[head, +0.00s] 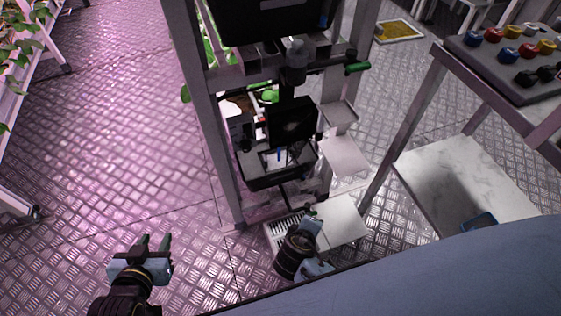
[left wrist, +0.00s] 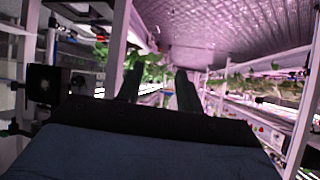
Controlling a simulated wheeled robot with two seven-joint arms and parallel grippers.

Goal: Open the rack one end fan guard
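A dark square panel (head: 292,122), which looks like the end fan guard, sits at the end of the rack frame (head: 205,110), above an open bin. Whether it is shut or ajar I cannot tell. A dark square unit with a round centre also shows at the left of the left wrist view (left wrist: 42,84); I cannot tell if it is the same one. My left gripper (head: 153,242) is open and empty over the floor, left of the rack and well apart from it. Its two fingers stand apart in the left wrist view (left wrist: 160,88). My right gripper (head: 312,213) is low by the rack's foot; its fingers are mostly hidden.
A black bin (head: 280,178) with small items is in the rack below the panel. A green-ended handle (head: 357,68) sticks out at the right. A bench with a marble-look lower shelf (head: 465,180) stands at the right. The patterned floor (head: 120,150) at the left is clear.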

